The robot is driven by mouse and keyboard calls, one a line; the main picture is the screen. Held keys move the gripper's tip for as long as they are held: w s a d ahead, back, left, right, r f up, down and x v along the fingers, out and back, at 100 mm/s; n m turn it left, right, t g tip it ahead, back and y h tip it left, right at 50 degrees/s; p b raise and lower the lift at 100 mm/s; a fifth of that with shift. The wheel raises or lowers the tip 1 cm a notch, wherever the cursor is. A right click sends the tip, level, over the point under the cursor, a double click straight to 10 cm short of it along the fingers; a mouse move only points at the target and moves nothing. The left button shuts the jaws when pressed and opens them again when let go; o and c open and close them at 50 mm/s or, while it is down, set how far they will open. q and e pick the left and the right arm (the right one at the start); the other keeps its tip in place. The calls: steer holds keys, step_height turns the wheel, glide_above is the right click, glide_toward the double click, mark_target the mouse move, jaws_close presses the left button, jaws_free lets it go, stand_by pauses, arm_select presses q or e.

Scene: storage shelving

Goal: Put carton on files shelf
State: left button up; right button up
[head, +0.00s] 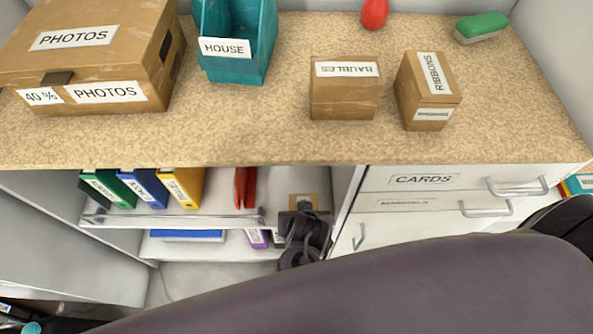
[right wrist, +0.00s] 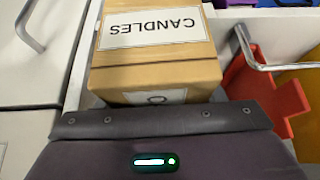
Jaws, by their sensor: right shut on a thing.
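A brown carton labelled CANDLES (right wrist: 155,68) fills the middle of the right wrist view, its label upside down. My right gripper (head: 304,214) is shut on it; the fingertips are hard to make out. In the head view only a small part of the carton (head: 302,201) shows, below the counter's front edge. It is at the right end of the files shelf (head: 165,218), beside the cabinet side. I cannot tell whether it touches the shelf. Green, blue and yellow binders (head: 148,188) stand at the left of that shelf. My left gripper is not in view.
A red item (head: 245,187) stands between binders and carton; a red piece (right wrist: 262,92) shows right of the carton in the wrist view. A drawer cabinet with metal handles (head: 424,181) is at the right. The counter above (head: 250,130) holds boxes and a teal holder (head: 236,62).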

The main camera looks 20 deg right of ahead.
steer(key=w+d, duration=0.1)
steer(key=w, duration=0.3)
steer(key=w+d+b, duration=0.1)
steer(key=w, duration=0.3)
steer(key=w+d, duration=0.1)
steer(key=w, duration=0.3)
steer(key=shift+w+d, duration=0.3)
steer(key=shift+w, duration=0.1)
steer(key=shift+f+b, duration=0.45)
steer(key=shift+f, duration=0.1)
step_height(320, 180, down, 2)
steer(key=shift+b, duration=0.5)
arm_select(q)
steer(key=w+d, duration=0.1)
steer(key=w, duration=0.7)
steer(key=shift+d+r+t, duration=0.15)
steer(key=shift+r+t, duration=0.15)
arm_select(e)
steer(key=shift+f, duration=0.2)
steer(key=shift+f, duration=0.1)
steer(key=o, duration=1.4)
steer(key=shift+s, duration=0.1)
steer(key=shift+o, duration=0.2)
